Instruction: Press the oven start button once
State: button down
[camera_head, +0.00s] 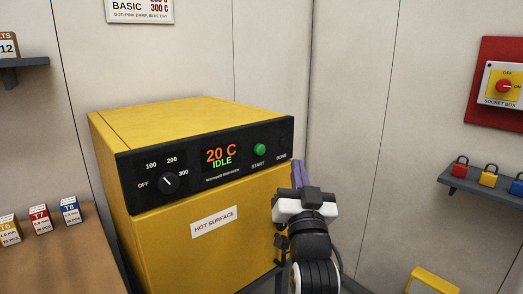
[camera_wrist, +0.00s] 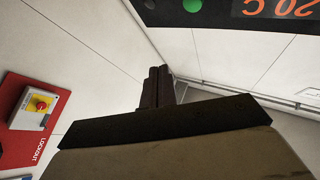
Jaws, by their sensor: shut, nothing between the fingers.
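The yellow oven (camera_head: 195,112) stands in the middle of the head view with a black control panel. The green start button (camera_head: 260,149) is on the right part of the panel, above the word START. The display (camera_head: 221,155) reads 20 C and IDLE. My gripper (camera_head: 299,172) is shut and empty, in front of the panel's right end, to the right of and below the button. In the wrist view the shut fingers (camera_wrist: 158,85) point toward the wall, and the green button (camera_wrist: 192,5) shows at the top edge, apart from them.
A temperature knob (camera_head: 168,183) sits on the panel's left. A bench (camera_head: 60,258) with several small boxes is at left. A yellow object (camera_head: 433,280) stands low at right.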

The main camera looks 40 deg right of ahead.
jog(key=w+p, duration=0.2)
jog(key=w, duration=0.6)
jog(key=shift+a, duration=0.35)
jog(key=shift+w, duration=0.2)
dwell(1.5)
jog(key=shift+w, duration=0.3)
jog(key=shift+w+a+p, duration=0.1)
jog(key=shift+w+p, duration=0.2)
jog(key=shift+w, duration=0.25)
dwell(0.9)
jog(key=shift+s, duration=0.15)
jog(key=shift+s+b, duration=0.35)
jog(key=shift+s, duration=0.45)
jog(key=shift+s+d+b, duration=0.15)
jog(key=shift+s+b, duration=0.2)
jog(key=shift+s, duration=0.9)
jog(key=shift+s+d+b, duration=0.15)
jog(key=shift+s+b, duration=0.2)
jog(key=shift+s, duration=0.9)
